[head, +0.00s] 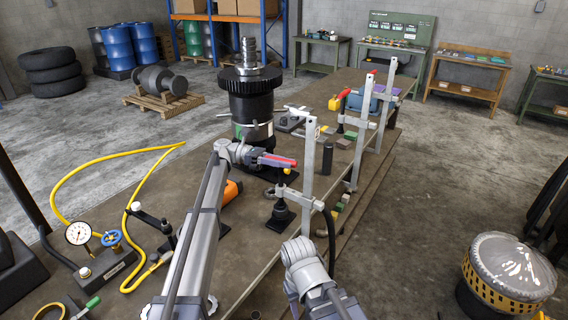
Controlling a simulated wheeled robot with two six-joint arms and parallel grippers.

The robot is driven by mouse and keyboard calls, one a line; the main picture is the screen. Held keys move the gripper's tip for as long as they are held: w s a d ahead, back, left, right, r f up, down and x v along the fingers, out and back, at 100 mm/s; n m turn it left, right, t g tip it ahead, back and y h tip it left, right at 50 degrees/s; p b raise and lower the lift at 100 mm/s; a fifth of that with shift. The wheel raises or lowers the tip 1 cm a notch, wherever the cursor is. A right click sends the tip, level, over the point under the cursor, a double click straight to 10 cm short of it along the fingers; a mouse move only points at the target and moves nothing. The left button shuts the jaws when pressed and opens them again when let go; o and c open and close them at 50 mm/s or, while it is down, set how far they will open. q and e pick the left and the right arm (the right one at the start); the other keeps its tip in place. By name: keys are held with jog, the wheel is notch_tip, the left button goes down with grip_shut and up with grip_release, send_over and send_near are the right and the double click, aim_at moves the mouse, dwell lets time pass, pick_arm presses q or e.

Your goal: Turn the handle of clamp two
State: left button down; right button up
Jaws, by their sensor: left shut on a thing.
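Several grey bar clamps stand along the table's right edge. The nearest clamp (309,160) has an upright bar and a side arm with a black foot below. A red handle (279,161) lies level beside this bar. The middle clamp (362,130) and the far clamp (387,90) stand behind it, and another red handle (344,93) shows near the middle clamp. No number is readable on any clamp. My left gripper (264,157) is shut on the near red handle, just left of the nearest bar. My right arm shows at the bottom centre; its gripper does not show.
A tall black transmission part (251,95) with a toothed ring stands just behind my left gripper. A yellow hose (128,212) and a gauge (78,233) lie on the table (190,140) at left. A yellow-banded drum (500,283) stands at lower right.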

pick_arm(q)
jog(key=shift+w+r, duration=0.1)
jog(key=c, duration=0.7)
grip_release()
jog(key=shift+r, duration=0.1)
notch_tip(320, 180, up, 10)
jog(key=p, duration=1)
